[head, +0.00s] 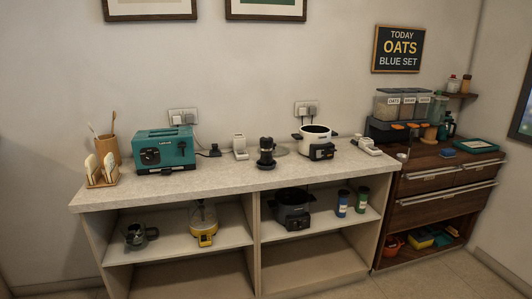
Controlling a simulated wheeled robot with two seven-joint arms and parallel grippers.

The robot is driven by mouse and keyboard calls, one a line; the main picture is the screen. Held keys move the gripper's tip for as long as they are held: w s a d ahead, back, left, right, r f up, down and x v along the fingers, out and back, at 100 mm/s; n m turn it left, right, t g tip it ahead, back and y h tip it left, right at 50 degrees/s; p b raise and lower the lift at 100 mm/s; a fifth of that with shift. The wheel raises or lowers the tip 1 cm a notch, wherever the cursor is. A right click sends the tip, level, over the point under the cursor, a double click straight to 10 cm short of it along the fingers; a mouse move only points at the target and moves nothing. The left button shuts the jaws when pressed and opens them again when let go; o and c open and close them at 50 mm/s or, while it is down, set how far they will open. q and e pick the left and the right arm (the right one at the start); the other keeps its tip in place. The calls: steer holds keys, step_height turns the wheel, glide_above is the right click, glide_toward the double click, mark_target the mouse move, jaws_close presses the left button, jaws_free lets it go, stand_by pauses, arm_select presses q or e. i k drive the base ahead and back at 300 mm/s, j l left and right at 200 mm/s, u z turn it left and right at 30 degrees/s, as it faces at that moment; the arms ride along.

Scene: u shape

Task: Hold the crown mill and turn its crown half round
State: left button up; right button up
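No crown mill can be told for certain at this size. A dark upright device (266,150) with a narrow waist and a wide black base stands in the middle of the pale counter (220,175); it may be the mill. A small wooden-coloured piece (431,134) on the dark cabinet at the right is too small to name. Neither of my grippers shows in the head view.
A teal toaster (164,151), a bread rack (101,170) and a white pot cooker (316,141) share the counter. Shelves below hold a black cooker (293,208) and a yellow-based blender (203,225). The counter's front strip is mostly clear.

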mark_target(266, 142)
steer(key=i+l+u, duration=0.1)
steer(key=i, duration=0.4)
steer(key=i+l+u, duration=0.1)
steer(key=i+l, duration=0.15)
steer(key=i, duration=0.2)
steer(key=i+l+u, duration=0.1)
steer(key=i+l, duration=0.15)
steer(key=i, duration=0.25)
